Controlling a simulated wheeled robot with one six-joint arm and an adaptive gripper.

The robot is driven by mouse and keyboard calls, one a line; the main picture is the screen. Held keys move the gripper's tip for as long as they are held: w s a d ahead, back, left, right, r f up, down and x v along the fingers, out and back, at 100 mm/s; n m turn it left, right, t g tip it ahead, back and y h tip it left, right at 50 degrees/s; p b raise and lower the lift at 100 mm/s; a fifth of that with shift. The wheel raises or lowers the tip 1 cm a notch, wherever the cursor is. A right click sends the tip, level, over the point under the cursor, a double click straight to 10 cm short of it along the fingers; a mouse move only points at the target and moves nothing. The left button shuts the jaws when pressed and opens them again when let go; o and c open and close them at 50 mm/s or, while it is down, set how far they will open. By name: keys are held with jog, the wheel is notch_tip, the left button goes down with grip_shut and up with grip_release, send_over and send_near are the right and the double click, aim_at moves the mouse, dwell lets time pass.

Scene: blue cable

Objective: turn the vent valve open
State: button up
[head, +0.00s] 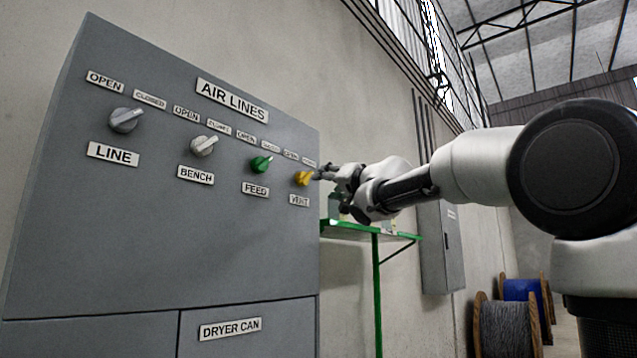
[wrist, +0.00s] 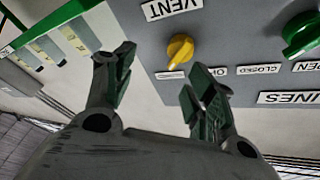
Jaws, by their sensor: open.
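The vent valve is a yellow knob (head: 303,178) above the VENT label, at the right end of the row on the grey AIR LINES panel (head: 150,240). In the upside-down wrist view the yellow knob (wrist: 180,50) has its pointer tipped toward the lower left, the side of its CLOSED plate, away from the OPEN plate (wrist: 218,71). My gripper (wrist: 158,76) is open and empty. Its two fingers are spread, and the knob shows beyond the fingertips, between them. In the head view my gripper (head: 319,173) is close to the knob's right side; contact cannot be told.
The green FEED knob (head: 262,165) is just left of the vent knob, with the grey BENCH (head: 204,146) and LINE (head: 125,120) knobs farther left. A green shelf (head: 345,229) stands right of the panel, below my arm. Cable reels (head: 503,325) are on the floor.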

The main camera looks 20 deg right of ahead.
aim_at(309, 176)
jog(key=shift+m+y, duration=0.7)
jog(key=shift+y, duration=0.1)
jog(key=x, duration=0.2)
jog(key=a+x, duration=0.1)
jog(key=x, duration=0.2)
jog(key=r+x, duration=0.1)
jog(key=x, duration=0.2)
jog(key=shift+s+a, duration=0.2)
jog(key=shift+s, duration=0.25)
jog(key=shift+r, duration=0.1)
jog(key=c, duration=1)
